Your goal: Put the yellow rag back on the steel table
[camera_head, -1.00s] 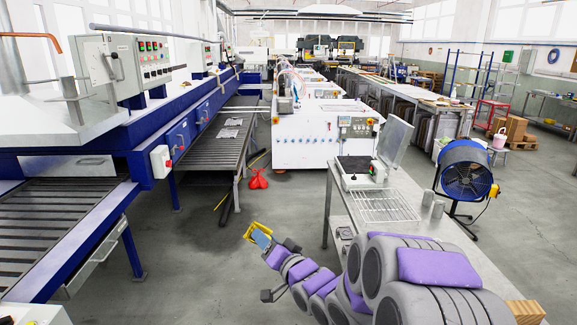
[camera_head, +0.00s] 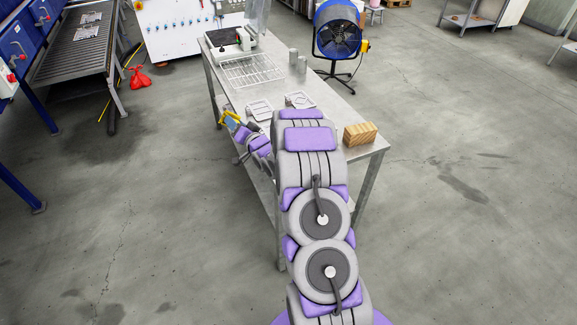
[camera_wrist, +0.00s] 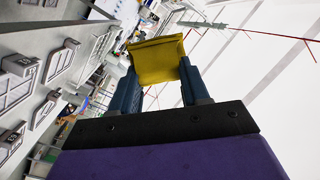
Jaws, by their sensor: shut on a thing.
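The yellow rag (camera_wrist: 158,60) is pinched between the two fingers of my gripper (camera_wrist: 160,85) in the wrist view. In the head view the yellow rag (camera_head: 230,117) shows as a small patch at the tip of my gripper (camera_head: 236,124), by the left edge of the steel table (camera_head: 325,104). My arm hides part of the table's near half. I cannot tell how high the rag is relative to the tabletop.
On the table are a wooden block (camera_head: 360,134), two small metal trays (camera_head: 300,100), metal cylinders (camera_head: 297,62), a wire rack (camera_head: 254,70) and a machine with a raised lid (camera_head: 232,44). A blue fan (camera_head: 337,30) stands behind. Bare tabletop lies right of the trays.

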